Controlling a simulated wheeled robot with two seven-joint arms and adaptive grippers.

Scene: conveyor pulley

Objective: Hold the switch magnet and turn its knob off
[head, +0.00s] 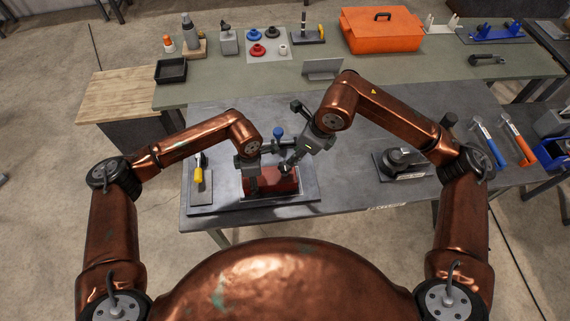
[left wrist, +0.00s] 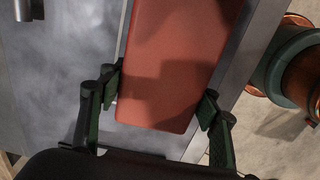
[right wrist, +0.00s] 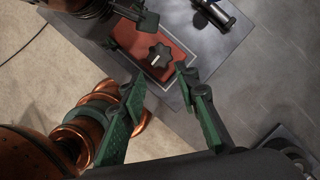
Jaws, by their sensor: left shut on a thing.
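The switch magnet (head: 277,183) is a red block lying on a dark plate at the front of the table. In the left wrist view the magnet (left wrist: 172,70) is between the two fingers of my left gripper (left wrist: 160,98), which is shut on it. Its knob (right wrist: 159,56) is black and star-shaped and stands on the red face in the right wrist view. My right gripper (right wrist: 160,83) is open and empty, with its fingertips just short of the knob. In the head view my right gripper (head: 289,166) hangs over the magnet and hides the knob.
A yellow-handled tool (head: 199,170) lies left of the magnet, and a blue-topped part (head: 278,134) stands behind it. A dark pulley-like fixture (head: 399,161) sits to the right. Hammers (head: 489,142) lie at the right edge. An orange toolbox (head: 381,34) stands on the back table.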

